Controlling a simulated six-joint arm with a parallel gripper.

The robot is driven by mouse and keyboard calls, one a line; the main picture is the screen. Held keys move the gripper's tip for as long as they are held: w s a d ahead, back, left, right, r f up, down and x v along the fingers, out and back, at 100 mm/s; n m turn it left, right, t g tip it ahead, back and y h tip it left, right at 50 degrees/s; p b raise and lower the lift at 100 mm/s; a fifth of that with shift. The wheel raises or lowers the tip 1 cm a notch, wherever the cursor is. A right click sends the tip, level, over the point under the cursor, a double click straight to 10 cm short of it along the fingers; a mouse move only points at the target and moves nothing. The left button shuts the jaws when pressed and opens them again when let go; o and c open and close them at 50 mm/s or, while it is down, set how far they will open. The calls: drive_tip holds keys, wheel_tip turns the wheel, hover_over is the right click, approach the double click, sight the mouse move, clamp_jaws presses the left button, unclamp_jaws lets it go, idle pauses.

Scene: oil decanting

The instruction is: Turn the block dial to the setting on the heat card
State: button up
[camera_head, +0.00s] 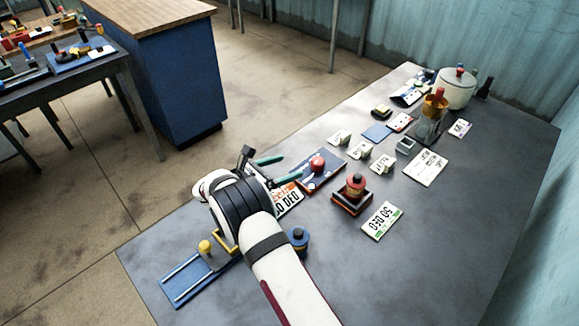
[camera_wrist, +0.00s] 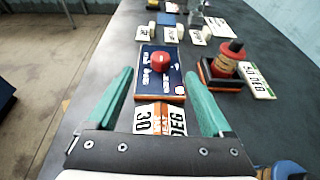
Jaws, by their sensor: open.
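A red dial knob (camera_wrist: 159,60) stands on a dark blue panel (camera_wrist: 177,85) with white markings and an orange edge; the panel also shows in the head view (camera_head: 335,165). An orange-banded white card (camera_wrist: 147,124) reading "30" and "DEG" lies in front of the panel, partly hidden by my gripper. The knob lies ahead of the fingers, apparently untouched.
A red-topped bottle (camera_head: 355,184) sits in a black and red block (camera_head: 350,203) right of the panel. Small white labelled stands (camera_head: 360,149) are behind it. A blue rail fixture (camera_head: 187,279) and a blue round part (camera_head: 299,240) are near my arm.

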sight(317, 161)
drive_tip(key=s+d+n+t+y, duration=0.2)
drive_tip(key=s+d+n+y, duration=0.1)
drive_tip(key=shift+s+n, duration=0.15)
drive_tip(key=shift+n, duration=0.15)
drive_tip(key=shift+s+d+f+y, duration=0.15)
drive_tip(key=shift+f+y, duration=0.1)
drive_tip(key=shift+y, duration=0.15)
drive_tip(key=x, duration=1.5)
drive_tip(key=shift+w+d, duration=0.1)
drive_tip(key=shift+w, duration=0.15)
